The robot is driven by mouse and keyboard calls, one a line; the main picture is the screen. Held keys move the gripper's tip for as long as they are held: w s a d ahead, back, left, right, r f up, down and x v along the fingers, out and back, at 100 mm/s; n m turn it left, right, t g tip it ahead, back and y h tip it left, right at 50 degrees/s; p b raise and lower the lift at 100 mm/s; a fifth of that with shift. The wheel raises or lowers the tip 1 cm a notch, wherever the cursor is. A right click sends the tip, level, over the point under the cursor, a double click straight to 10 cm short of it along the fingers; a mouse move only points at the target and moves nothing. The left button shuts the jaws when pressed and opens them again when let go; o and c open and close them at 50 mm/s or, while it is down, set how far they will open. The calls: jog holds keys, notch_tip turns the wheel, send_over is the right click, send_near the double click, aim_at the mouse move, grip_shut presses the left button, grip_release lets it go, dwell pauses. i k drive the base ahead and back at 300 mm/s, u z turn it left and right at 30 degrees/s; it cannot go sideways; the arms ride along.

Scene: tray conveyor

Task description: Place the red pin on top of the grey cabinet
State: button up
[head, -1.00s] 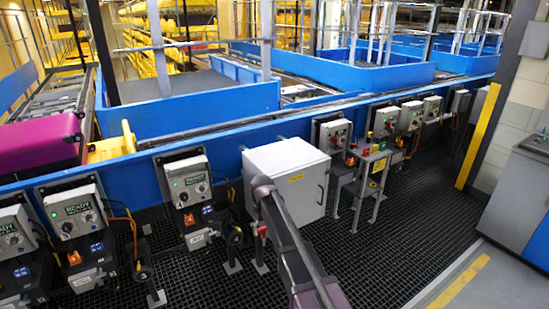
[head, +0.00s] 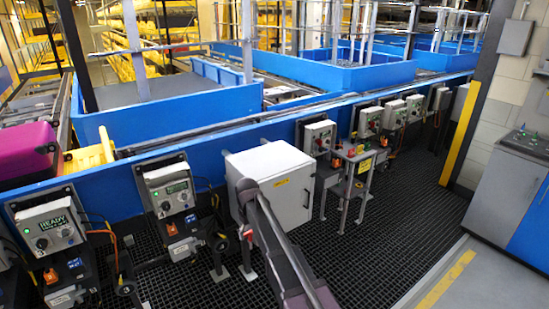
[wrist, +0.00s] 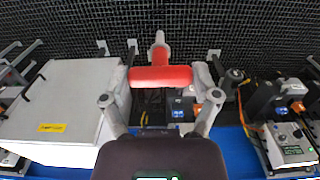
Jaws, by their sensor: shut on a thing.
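The red pin (wrist: 160,77) is in the wrist view, a red crossbar with a red and grey stem pointing up the picture. My gripper (wrist: 164,80) is shut on the crossbar, one finger at each end. The pin is beside the cabinet, over dark mesh floor. In the head view the cabinet (head: 292,196) stands in the middle against the blue conveyor wall. My arm crosses its front there; a small red spot by its left side may be the pin.
Control boxes (head: 168,188) line the blue wall (head: 110,188) on both sides of the cabinet. A small grey stand (head: 352,170) with buttons and a yellow label is just right of it. A grey console (head: 510,185) is at the right.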

aim_at(269, 158)
jog(key=i, duration=0.85)
jog(key=u, duration=0.05)
